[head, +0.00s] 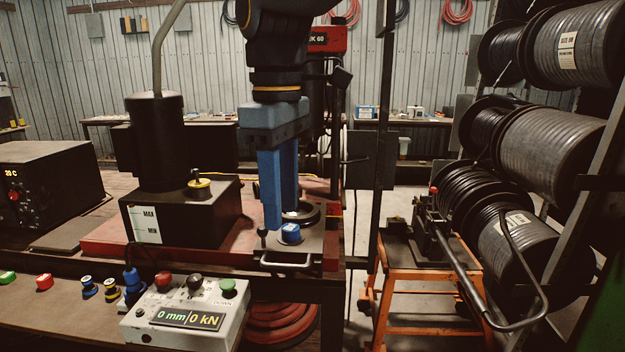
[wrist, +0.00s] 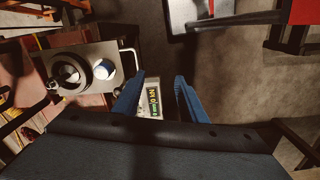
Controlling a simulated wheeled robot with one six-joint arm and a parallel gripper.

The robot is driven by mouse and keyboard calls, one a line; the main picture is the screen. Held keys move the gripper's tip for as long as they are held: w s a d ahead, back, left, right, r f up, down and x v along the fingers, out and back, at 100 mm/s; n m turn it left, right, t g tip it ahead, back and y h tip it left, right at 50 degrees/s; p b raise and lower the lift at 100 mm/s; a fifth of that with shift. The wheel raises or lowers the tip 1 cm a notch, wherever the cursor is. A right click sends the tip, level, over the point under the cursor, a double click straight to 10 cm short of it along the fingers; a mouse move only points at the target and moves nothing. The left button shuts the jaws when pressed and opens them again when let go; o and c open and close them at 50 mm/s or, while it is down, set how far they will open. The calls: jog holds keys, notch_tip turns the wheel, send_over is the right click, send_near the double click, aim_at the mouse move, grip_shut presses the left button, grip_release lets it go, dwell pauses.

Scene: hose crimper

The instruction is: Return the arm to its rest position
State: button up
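My gripper (head: 281,216) hangs fingers down from my arm above the bench. It also shows in the wrist view (wrist: 158,88), with its two blue fingers apart and nothing between them. In the head view its fingers are above and just behind a small blue-topped part (head: 290,233) on a metal plate with a handle. The wrist view shows the same plate (wrist: 110,52) left of the fingers, with the blue-and-white part (wrist: 104,69) and a black ring (wrist: 68,75) on it. Whether a fingertip touches anything cannot be told.
A control box (head: 185,318) reading 0 mm and 0 kN is in front. A dark pump tank (head: 178,210) stands left of my gripper. A dark upright post (head: 378,150) and an orange stand (head: 425,275) are right. Hose reels (head: 550,150) fill the far right.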

jog(key=s+d+f+m+t, duration=0.1)
jog(key=s+d+f+m, duration=0.1)
jog(key=d+f+m, duration=1.2)
jog(key=d+f+b, duration=0.1)
jog(key=d+f, duration=0.9)
jog(key=f, duration=0.3)
jog(key=shift+s, duration=0.2)
